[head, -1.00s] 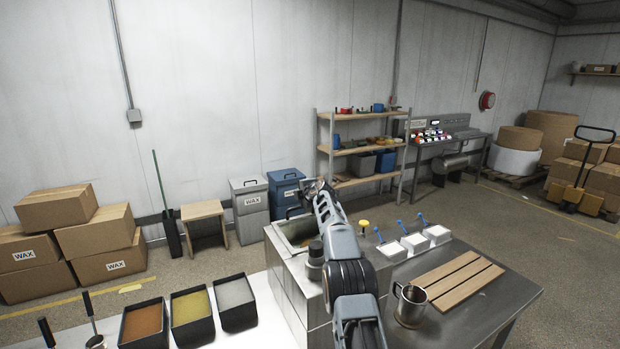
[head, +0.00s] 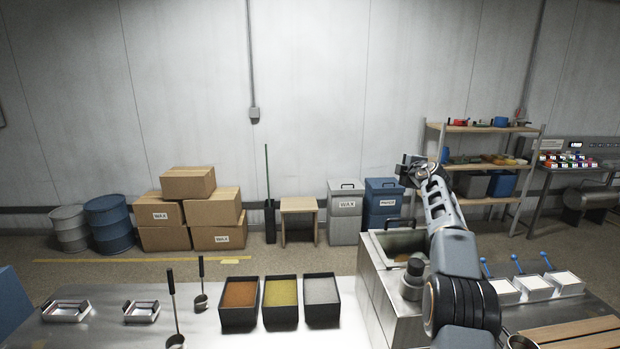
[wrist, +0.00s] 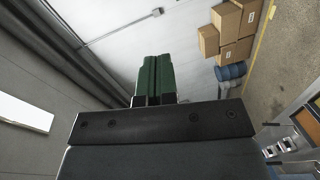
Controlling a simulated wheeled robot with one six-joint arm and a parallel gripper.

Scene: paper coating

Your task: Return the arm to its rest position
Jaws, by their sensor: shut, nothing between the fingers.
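My arm rises at the right of the head view, and its end, my gripper (head: 412,170), is up above the metal vat (head: 372,262). The gripper is small and partly hidden there. In the wrist view my gripper (wrist: 153,62) shows two green fingers side by side, pressed together with nothing between them. The fingers are in the air, with the pale wall behind them and no object touching them.
Trays of orange (head: 239,316), yellow (head: 281,314) and grey (head: 322,312) material stand on the table left of the vat. White containers with blue handles (head: 533,284) and wooden slats (head: 575,335) are at right. A shelf (head: 482,128) stands behind. The air around the gripper looks clear.

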